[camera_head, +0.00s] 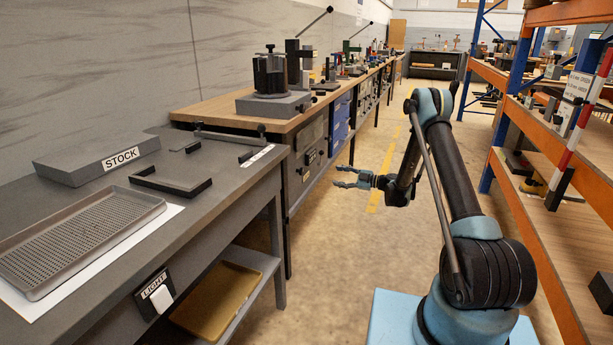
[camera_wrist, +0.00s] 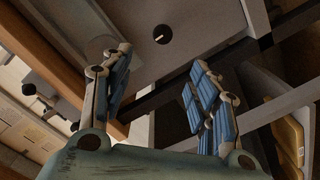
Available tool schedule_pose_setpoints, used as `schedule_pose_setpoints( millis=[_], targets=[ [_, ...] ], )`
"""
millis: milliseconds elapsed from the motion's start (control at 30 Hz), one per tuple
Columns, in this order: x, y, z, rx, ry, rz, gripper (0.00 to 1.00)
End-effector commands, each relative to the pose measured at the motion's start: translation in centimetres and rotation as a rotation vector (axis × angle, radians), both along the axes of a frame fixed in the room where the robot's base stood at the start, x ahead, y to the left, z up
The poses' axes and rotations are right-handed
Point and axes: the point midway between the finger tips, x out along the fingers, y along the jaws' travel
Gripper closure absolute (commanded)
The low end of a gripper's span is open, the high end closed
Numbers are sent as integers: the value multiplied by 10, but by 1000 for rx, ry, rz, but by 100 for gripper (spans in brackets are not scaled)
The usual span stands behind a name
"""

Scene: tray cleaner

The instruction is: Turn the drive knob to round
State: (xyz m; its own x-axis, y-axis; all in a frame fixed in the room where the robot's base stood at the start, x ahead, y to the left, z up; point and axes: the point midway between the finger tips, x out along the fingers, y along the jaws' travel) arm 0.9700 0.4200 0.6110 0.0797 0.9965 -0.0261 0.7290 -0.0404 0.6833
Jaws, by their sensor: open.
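A round black knob (camera_wrist: 162,34) with a short white mark sits on a grey panel at the top of the wrist view. No label on it is readable, so I cannot tell its setting or confirm that it is the drive knob. I cannot pick it out for certain in the head view. My gripper (camera_head: 338,177) is open and empty in the head view, held in the aisle to the right of the benches. In the wrist view its two blue-padded fingers (camera_wrist: 158,95) are spread wide below the knob, apart from it.
A grey bench (camera_head: 215,160) at left carries a perforated tray (camera_head: 80,235), a STOCK block (camera_head: 95,162) and a bracket. A LIGHT switch (camera_head: 160,295) is on its front. A gold tray (camera_head: 215,300) lies on its lower shelf. Orange shelving (camera_head: 545,155) bounds the right; the aisle floor is clear.

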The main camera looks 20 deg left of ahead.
Motion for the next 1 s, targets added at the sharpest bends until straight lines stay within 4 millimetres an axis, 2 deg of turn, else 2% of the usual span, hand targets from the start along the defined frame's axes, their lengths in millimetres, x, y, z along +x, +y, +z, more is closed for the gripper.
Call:
schedule_pose_setpoints(
  millis=[133, 367, 1000],
  targets=[
    [-1, 4, -11, 20, -30, 3, 45],
    [1, 22, -13, 24, -35, 4, 45],
    [9, 133, -13, 23, -34, 4, 45]
  ],
)
